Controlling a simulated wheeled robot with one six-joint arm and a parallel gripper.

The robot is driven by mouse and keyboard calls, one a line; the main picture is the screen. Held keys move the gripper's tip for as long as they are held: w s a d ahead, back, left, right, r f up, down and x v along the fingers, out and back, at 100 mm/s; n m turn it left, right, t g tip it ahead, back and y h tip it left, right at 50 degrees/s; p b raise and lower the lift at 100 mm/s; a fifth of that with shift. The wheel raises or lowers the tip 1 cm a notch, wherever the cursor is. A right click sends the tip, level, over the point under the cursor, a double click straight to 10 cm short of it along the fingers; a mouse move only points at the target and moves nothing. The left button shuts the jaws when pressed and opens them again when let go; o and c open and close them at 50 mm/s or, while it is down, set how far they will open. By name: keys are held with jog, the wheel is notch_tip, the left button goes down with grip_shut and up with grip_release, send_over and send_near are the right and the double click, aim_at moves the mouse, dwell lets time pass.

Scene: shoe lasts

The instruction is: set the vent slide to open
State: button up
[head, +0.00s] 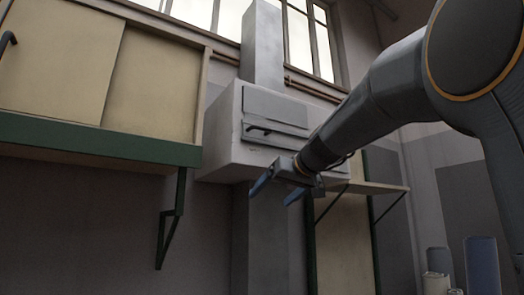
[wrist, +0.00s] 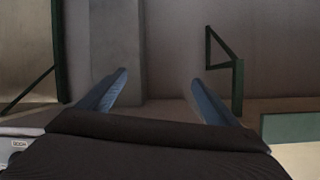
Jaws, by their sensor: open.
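A pale box (head: 226,135) is fixed to the wall around a grey column, with a grey panel (head: 275,108) on its front. A dark bar handle (head: 258,127) sits low on that panel; I cannot tell whether it is the vent slide or how it is set. My gripper (head: 278,190) is open and empty, in front of and below the box in the picture. Its blue fingers, apart with nothing between them, also show in the wrist view (wrist: 158,82). A pale edge with a small label (wrist: 19,143) shows at lower left there; the handle is not in that view.
A cream cabinet with a green edge (head: 110,143) hangs at left, with a green bracket (head: 172,220) beneath. A narrow shelf (head: 372,188) is below right of the box. Several upright objects, one blue (head: 482,266), stand at lower right.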

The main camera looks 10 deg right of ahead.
aim_at(264, 128)
jog(key=s+r+n+t+y, duration=0.1)
jog(key=s+r+t, duration=0.1)
jog(key=r, duration=0.9)
jog(key=s+r+n+t+y, duration=0.1)
jog(key=s+r+t, duration=0.15)
jog(key=r, duration=0.85)
jog(key=shift+g, duration=0.25)
jog(key=shift+f+p+x, duration=0.2)
jog(key=shift+p+x, duration=1.35)
jog(key=shift+x, duration=2.3)
jog(key=shift+a, duration=0.1)
jog(key=shift+s, duration=0.1)
jog(key=shift+c, duration=0.3)
jog(key=c, duration=1.4)
jog(key=shift+c, duration=0.3)
